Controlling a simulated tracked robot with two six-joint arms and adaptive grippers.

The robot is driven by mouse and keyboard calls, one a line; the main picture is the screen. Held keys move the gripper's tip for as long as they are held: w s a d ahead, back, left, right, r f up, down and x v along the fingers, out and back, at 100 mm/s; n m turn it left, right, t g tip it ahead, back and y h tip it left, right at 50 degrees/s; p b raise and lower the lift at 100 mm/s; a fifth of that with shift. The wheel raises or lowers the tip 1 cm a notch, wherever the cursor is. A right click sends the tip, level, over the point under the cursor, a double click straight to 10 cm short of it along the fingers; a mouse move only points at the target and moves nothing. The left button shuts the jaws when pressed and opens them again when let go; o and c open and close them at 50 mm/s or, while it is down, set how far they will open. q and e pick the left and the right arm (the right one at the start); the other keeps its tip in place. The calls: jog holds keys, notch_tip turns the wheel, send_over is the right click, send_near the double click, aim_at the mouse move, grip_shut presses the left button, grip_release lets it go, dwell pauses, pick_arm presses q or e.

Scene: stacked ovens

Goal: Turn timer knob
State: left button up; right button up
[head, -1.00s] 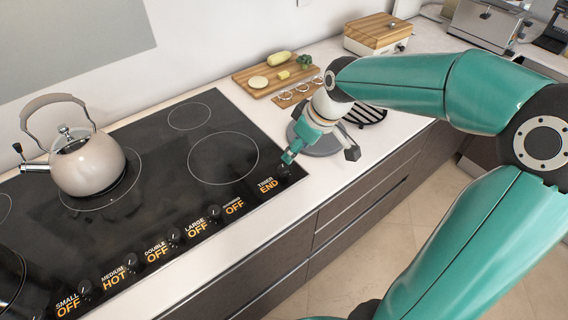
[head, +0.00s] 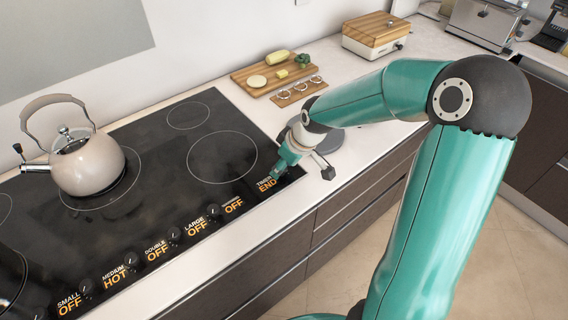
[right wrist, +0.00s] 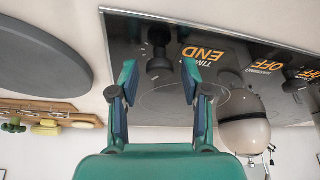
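The timer knob (right wrist: 158,62) is a small dark knob on the black cooktop beside the orange "TIMER END" label (head: 267,184). In the head view my right gripper hides most or all of the knob. My right gripper (right wrist: 158,82) is open and empty. In the right wrist view its two fingers stand apart, and the knob shows in the gap between them, toward the tips; I cannot tell whether either finger touches it. In the head view this gripper (head: 303,170) is at the cooktop's near right corner. My left gripper is not in view.
Several other knobs line the front edge of the cooktop (head: 140,200); the medium one reads HOT. A kettle (head: 88,165) stands on a left burner. A grey round disc (right wrist: 40,60) and a cutting board with food (head: 272,76) lie to the right and behind.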

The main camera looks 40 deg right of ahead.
grip_shut()
jog(key=shift+n, duration=0.5)
jog(key=shift+f+y+b, duration=0.1)
jog(key=shift+y+b, duration=0.2)
jog(key=shift+b, duration=0.1)
jog(key=shift+d+f+n+y+b, duration=0.1)
jog(key=shift+n+y+b, duration=0.3)
jog(key=shift+n+b, duration=0.7)
jog(key=shift+w+n+g+y+b, duration=0.1)
jog(key=shift+n+g+y+b, duration=0.3)
jog(key=shift+n+b, duration=0.8)
jog(key=shift+r+n+p, duration=0.2)
jog(key=shift+n+p, duration=0.1)
jog(key=shift+n, duration=0.1)
jog(key=shift+o, duration=1.5)
grip_release()
